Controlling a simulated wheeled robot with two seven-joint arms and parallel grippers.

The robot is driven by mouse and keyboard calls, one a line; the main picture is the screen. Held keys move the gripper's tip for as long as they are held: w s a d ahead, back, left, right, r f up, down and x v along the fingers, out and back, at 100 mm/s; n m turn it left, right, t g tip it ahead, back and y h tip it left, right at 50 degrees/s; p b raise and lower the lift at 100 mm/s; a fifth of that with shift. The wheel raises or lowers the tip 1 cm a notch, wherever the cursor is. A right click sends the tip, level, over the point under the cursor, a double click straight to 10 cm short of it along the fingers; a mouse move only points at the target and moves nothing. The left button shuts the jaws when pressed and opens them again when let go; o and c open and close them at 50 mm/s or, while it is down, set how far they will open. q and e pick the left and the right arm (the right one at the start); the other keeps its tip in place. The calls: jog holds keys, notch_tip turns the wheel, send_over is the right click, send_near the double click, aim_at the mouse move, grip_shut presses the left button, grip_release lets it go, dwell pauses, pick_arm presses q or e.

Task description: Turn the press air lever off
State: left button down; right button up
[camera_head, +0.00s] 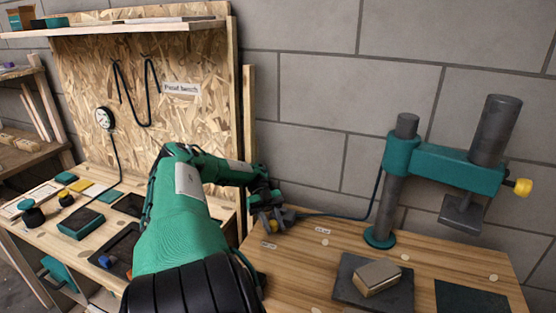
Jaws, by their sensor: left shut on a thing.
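The press (445,168) stands at the right of the wooden bench, with a teal arm, a dark grey column and a yellow knob (522,187). A dark hose (345,214) runs from the press column to a small valve (273,225) at the bench's back left corner. My left arm reaches across the middle, and my left gripper (266,207) is down at the valve, shut on the air lever. The gripper hides most of the lever, so its angle cannot be told. A little yellow shows there. My right gripper is not in view.
On the press bench (310,262) lie a dark plate with a tan block (377,277), a dark mat (470,297) and small labels. To the left is a paint bench with a chipboard back (190,60), a gauge (104,118) and several small items.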

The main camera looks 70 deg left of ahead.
pick_arm(q)
jog(key=shift+a+f, duration=0.1)
jog(key=c, duration=1.3)
grip_release()
jog(key=shift+s, duration=0.1)
jog(key=shift+o, duration=1.2)
jog(key=shift+a+f, duration=0.1)
jog(key=shift+a, duration=0.05)
notch_tip(320, 180, up, 20)
